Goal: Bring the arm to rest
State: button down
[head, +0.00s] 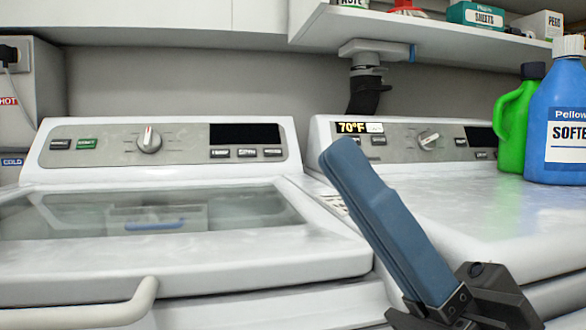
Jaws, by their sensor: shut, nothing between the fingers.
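My gripper (346,152) reaches up from the lower right in the head view. Its long blue fingers lie together, shut and empty, tilted up to the left. The dark base of the fingers is at the bottom edge, and the rest of my arm is out of view. The fingers show in front of the gap between two white machines and overlap the right one in the picture. I cannot tell how far they are from its surface.
The left machine (230,250) has a glass lid and a pale handle (90,315). A blue softener bottle (558,115) and a green bottle (515,118) stand on the right machine (470,225). A shelf (430,35) with boxes hangs above. The left machine's top is clear.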

jog(key=w+a+r+m+t+h+p, duration=0.3)
jog(key=w+t+h, duration=0.1)
jog(key=t+h, duration=0.45)
jog(key=w+a+r+m+t+h+p, duration=0.3)
jog(key=w+t+h, duration=0.1)
jog(key=t+h, duration=0.4)
jog(key=s+d+r+m+t+h+p, duration=0.2)
jog(key=s+d+r+t+h+p, duration=0.15)
jog(key=s+r+h, duration=0.55)
jog(key=w+r+h+p, duration=0.2)
jog(key=w+r+p, duration=0.1)
jog(key=r+p, duration=3.3)
jog(key=shift+a+p, duration=0.45)
jog(key=shift+p, duration=0.25)
